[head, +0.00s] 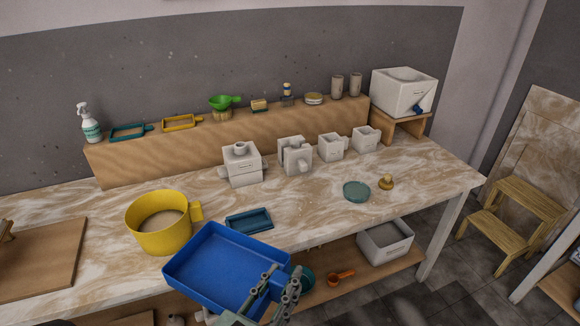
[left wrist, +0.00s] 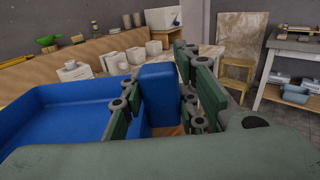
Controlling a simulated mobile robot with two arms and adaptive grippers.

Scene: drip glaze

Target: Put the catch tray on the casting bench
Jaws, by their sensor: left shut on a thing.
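The blue catch tray (head: 205,260) is a wide shallow tray, seen in front of the near edge of the casting bench (head: 300,205), a long table with a brown-and-white marbled top. My left gripper (head: 277,284) is shut on the tray's right end. In the left wrist view the tray (left wrist: 50,115) lies to the left, and a blue block-like part of it stands between the fingers (left wrist: 158,100). The tray looks about level and overlaps the bench's front edge in the head view; its height above the top is hard to tell. My right gripper is not in view.
A yellow pot (head: 160,235) and a small teal tray (head: 249,220) stand close behind the catch tray. White moulds (head: 241,165) line the bench's middle. A green dish (head: 356,191) and a small brass-coloured item (head: 386,182) lie right, with bare top around them.

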